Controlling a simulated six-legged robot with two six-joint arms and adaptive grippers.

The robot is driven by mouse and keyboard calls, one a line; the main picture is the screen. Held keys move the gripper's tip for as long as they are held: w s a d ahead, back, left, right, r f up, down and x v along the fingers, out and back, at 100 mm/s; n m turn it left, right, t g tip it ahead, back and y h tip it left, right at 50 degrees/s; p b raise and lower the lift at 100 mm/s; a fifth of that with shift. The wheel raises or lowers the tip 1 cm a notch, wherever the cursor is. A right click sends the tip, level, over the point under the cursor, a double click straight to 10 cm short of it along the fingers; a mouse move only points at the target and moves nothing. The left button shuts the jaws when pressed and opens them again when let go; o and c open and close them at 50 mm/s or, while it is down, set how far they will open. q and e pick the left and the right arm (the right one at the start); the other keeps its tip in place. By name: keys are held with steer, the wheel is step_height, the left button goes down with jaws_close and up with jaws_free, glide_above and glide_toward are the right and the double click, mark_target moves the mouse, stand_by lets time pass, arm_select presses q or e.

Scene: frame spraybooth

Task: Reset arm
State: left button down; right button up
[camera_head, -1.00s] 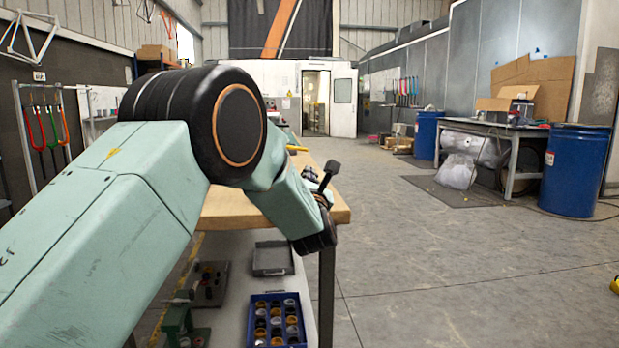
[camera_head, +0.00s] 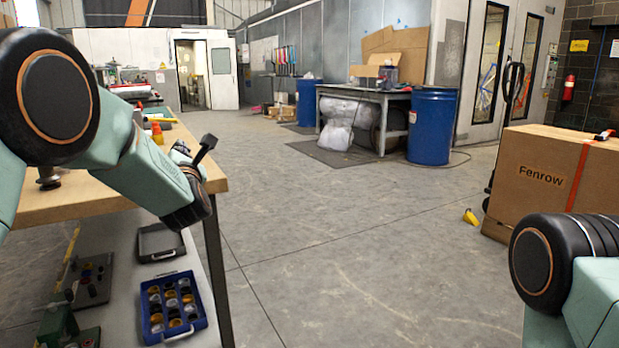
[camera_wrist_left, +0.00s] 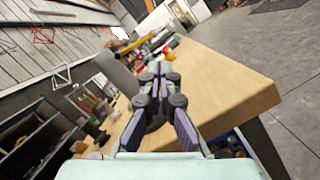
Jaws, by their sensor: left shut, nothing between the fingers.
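My left arm comes in from the left in the head view, with its wrist beside the near right corner of the wooden workbench (camera_head: 120,190). In that view the left gripper is mostly hidden behind the wrist. In the left wrist view the left gripper (camera_wrist_left: 160,72) is shut and empty, its fingertips together, pointing along the bench top. My right arm shows only as a joint and a link at the lower right of the head view; its gripper is out of the frame.
Under the bench are a blue tray of round parts (camera_head: 171,305) and a grey tray (camera_head: 160,243). A cardboard box (camera_head: 552,180) stands at the right, with a yellow object (camera_head: 470,217) on the floor beside it. Blue barrels (camera_head: 432,126) stand farther back. The middle floor is clear.

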arm_select(q)
steer(key=s+d+f+m+g+h+p, duration=0.1)
steer(key=s+d+f+m+g+h, duration=0.15)
steer(key=f+m, duration=0.45)
steer(key=s+d+f+m+g+h, duration=0.1)
steer(key=s+f+m, duration=0.3)
steer(key=f+m, duration=0.25)
steer(key=s+d+f+m+g+h+p, duration=0.1)
steer(key=s+d+f+m+g+h, duration=0.15)
steer(key=f+m, duration=0.45)
steer(key=s+d+f+m+g+h+p, duration=0.2)
steer(key=s+f+m+g, duration=0.2)
steer(key=s+f+m, duration=0.8)
steer(key=s+f+g+p, duration=0.2)
steer(key=s, duration=0.9)
steer(key=s+d+f+g+p, duration=0.1)
steer(key=s+g+p, duration=0.1)
steer(key=s, duration=1)
steer(key=s+d+f+g+h+p, duration=0.1)
steer(key=s+g, duration=0.3)
steer(key=s, duration=0.8)
steer(key=shift+s+d+f+p, duration=0.25)
steer(key=shift+f+p, duration=0.2)
steer(key=shift+f, duration=0.4)
steer(key=shift+w+m, duration=0.1)
steer(key=shift+m, duration=0.15)
